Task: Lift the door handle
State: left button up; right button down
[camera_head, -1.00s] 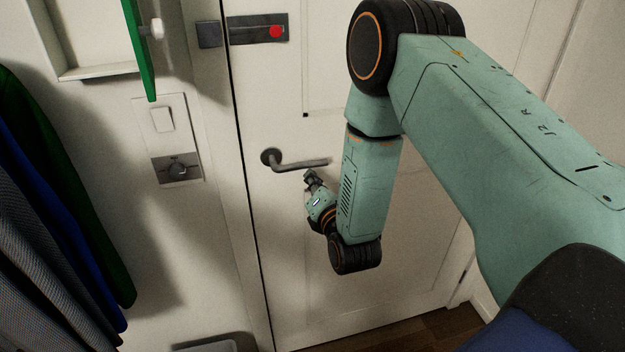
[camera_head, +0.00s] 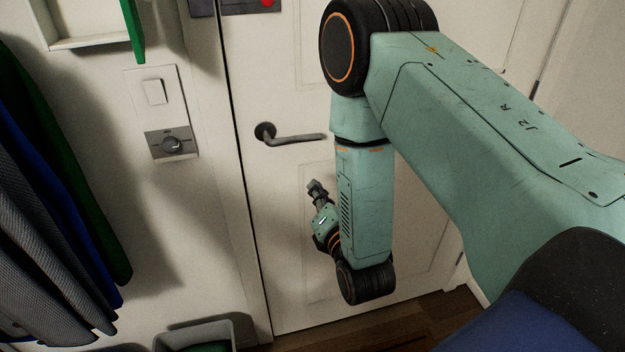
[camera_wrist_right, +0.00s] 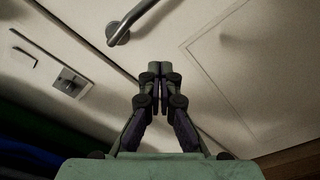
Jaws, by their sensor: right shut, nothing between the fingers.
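The door handle (camera_head: 292,138) is a dark grey lever on a round rosette, on the white door (camera_head: 290,230). It lies about level, its free end pointing right. My right gripper (camera_head: 314,186) is shut and empty, below the lever's free end and apart from it. In the right wrist view the handle (camera_wrist_right: 133,22) shows at the top, beyond the shut fingertips (camera_wrist_right: 159,68), with a gap between. My left gripper is not in view.
A light switch and a dial plate (camera_head: 171,144) are on the wall left of the door. Dark clothes (camera_head: 50,200) hang at the left. A grey bin (camera_head: 195,335) stands at the bottom. Wooden floor shows at the lower right.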

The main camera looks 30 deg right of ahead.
jog(key=shift+v, duration=1.1)
jog(key=shift+w, duration=0.1)
jog(key=shift+a, duration=0.1)
